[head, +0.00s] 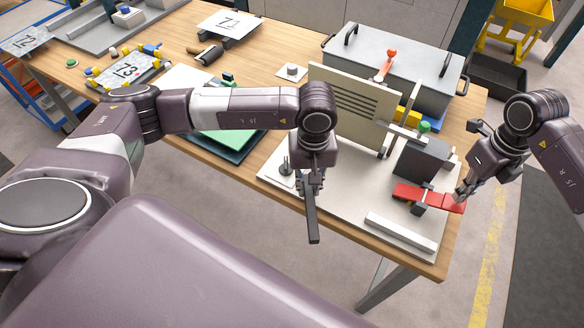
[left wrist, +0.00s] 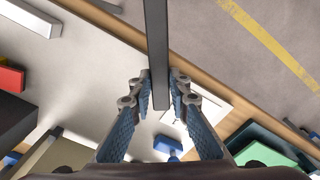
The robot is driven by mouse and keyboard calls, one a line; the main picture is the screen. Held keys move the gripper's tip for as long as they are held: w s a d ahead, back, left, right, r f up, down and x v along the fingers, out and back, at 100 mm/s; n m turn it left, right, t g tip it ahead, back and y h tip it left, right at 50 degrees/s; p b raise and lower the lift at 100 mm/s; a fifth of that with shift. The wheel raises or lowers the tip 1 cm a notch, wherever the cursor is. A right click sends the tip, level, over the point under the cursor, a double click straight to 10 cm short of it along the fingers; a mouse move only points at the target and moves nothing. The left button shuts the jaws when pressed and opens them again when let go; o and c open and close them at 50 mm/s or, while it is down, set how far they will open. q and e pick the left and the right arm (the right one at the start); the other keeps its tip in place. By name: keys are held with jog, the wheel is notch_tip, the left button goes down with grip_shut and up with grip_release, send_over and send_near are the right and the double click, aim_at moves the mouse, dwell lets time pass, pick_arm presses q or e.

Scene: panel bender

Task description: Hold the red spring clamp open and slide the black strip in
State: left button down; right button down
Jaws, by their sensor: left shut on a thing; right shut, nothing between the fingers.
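The black strip (head: 312,222) is in my left gripper (head: 311,184), which is shut on it near one end. The strip points down toward the front edge of the table; in the left wrist view the strip (left wrist: 156,45) runs from between the fingers to the top. The red spring clamp (head: 409,193) lies right of the strip, at the foot of a dark grey block. Part of the clamp (left wrist: 10,79) shows at the left wrist view's left edge. My right gripper (head: 461,193) is shut and empty at the clamp's right end; I cannot tell whether it touches.
The dark grey block (head: 424,160) stands behind the clamp. A white bar (head: 401,234) lies in front of it on the pale board. An upright beige panel (head: 352,105) with slots and a grey lidded box (head: 395,70) stand behind. A green-topped plate (head: 225,143) lies left.

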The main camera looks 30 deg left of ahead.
aim_at(454, 203)
pick_arm(q)
jog(key=w+d+r+n, duration=0.1)
jog(key=w+n, duration=0.2)
jog(key=w, duration=0.1)
jog(key=w+r+n, duration=0.1)
jog(key=w+n, duration=0.3)
jog(key=w+d+r+n, duration=0.1)
jog(key=w+n, duration=0.3)
jog(key=w, duration=0.1)
jog(key=shift+w+d+r, duration=0.1)
jog(key=shift+d+r, duration=0.1)
jog(key=shift+d, duration=0.1)
jog(key=shift+f, duration=2.55)
pick_arm(e)
jog(key=shift+f, duration=0.1)
jog(key=shift+f, duration=2.65)
pick_arm(q)
jog(key=shift+d, duration=0.1)
jog(key=shift+d+f, duration=0.1)
jog(key=shift+d, duration=3.3)
pick_arm(e)
jog(key=shift+s, duration=0.1)
